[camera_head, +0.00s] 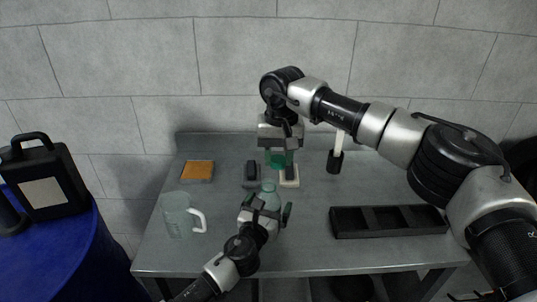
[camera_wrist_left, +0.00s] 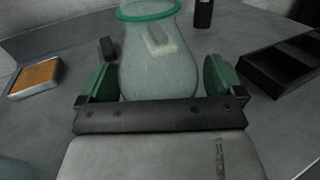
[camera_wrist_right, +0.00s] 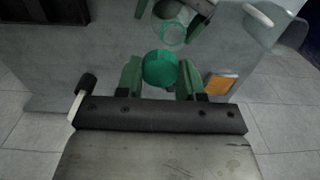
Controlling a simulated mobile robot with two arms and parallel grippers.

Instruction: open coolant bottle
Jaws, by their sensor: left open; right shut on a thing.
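The coolant bottle (camera_head: 269,190) is clear with a green rim and stands on the grey table. In the left wrist view the bottle (camera_wrist_left: 158,62) sits between the spread fingers of my left gripper (camera_wrist_left: 160,82), which is open around its body. My right gripper (camera_head: 279,152) is above and behind the bottle, shut on a round green cap (camera_wrist_right: 160,68). In the right wrist view the cap is apart from the bottle's open mouth (camera_wrist_right: 173,32). The bottle's lower part is partly hidden by my left gripper.
A clear jug (camera_head: 178,217) with a white handle stands left of the bottle. An orange-topped block (camera_head: 198,170) and a small dark block (camera_head: 251,173) lie behind. A black compartment tray (camera_head: 388,222) is at right. A black canister (camera_head: 38,180) stands on a blue drum (camera_head: 75,255).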

